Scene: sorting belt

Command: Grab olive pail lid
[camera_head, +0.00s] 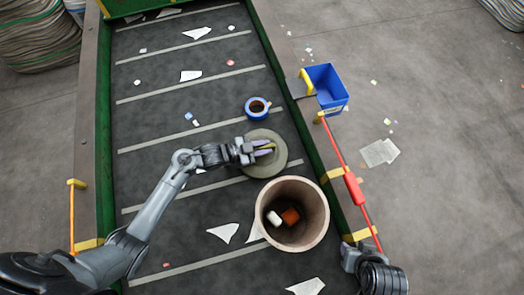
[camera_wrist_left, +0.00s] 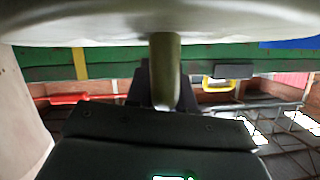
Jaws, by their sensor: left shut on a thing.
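The olive pail lid (camera_head: 277,168) is a round disc over the belt, just behind the open pail. In the left wrist view the lid's pale underside or rim (camera_wrist_left: 80,25) fills the top, with its olive handle (camera_wrist_left: 165,70) below. My left gripper (camera_head: 264,148) is shut on the lid's handle. Whether the lid touches the belt is unclear. The tan pail (camera_head: 318,218) stands upright and open, with a white piece and an orange-brown piece inside. My right gripper (camera_head: 352,257) is at the lower right, away from the lid; its jaws are not clear.
The dark belt (camera_head: 150,125) has pale cross lines and scattered paper scraps. A blue tape roll (camera_head: 257,108) lies behind the lid. A blue bin (camera_head: 328,85) stands beyond the right green rail. A red pull-cord handle (camera_head: 354,188) runs along that side.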

